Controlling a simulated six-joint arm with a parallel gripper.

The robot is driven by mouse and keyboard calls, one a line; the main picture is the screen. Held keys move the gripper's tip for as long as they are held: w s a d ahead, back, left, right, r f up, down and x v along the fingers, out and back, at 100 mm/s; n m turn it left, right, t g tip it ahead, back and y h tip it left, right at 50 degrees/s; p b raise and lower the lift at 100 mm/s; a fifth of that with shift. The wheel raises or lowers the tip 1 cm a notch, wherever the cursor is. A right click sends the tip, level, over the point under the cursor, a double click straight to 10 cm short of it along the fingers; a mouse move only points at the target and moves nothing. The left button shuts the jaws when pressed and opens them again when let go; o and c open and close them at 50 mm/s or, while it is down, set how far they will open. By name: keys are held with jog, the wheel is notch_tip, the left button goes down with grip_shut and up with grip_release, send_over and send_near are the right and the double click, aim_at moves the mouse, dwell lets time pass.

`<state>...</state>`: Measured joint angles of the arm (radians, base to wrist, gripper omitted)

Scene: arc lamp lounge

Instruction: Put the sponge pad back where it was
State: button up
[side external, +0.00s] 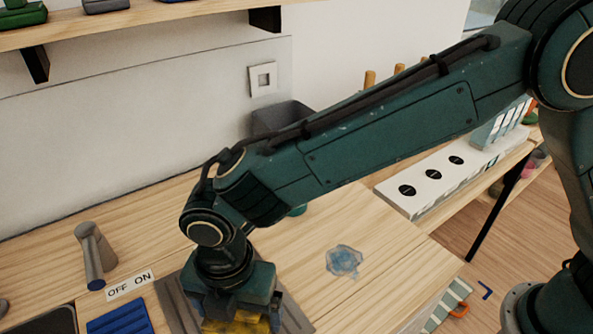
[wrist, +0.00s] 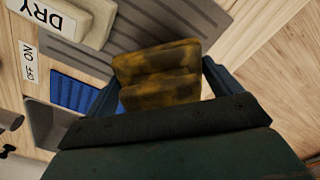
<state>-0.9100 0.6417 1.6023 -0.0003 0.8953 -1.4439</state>
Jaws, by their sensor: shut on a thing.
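The sponge pad is yellow-brown and worn, and it shows between the two blue fingers in the wrist view (wrist: 158,62). My gripper (wrist: 160,88) is shut on it. In the side view my gripper (side external: 238,305) points down at the bottom edge, with part of the yellow sponge (side external: 238,326) below it. A grey ridged tray (side external: 178,300) lies beneath and around the sponge in that view. The tray also shows behind the sponge in the wrist view (wrist: 195,18). I cannot tell whether the sponge touches the tray.
A blue ridged pad (side external: 120,316) lies left of the tray, near an OFF ON label (side external: 130,285) and a grey lever (side external: 95,255). A bluish smear (side external: 344,261) marks the otherwise clear wood at right.

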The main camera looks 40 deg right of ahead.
aim_at(241, 324)
jog(key=shift+f, duration=2.1)
jog(key=shift+f, duration=0.15)
jog(key=o, duration=0.7)
notch_tip(241, 324, up, 12)
jog(key=shift+r, duration=0.1)
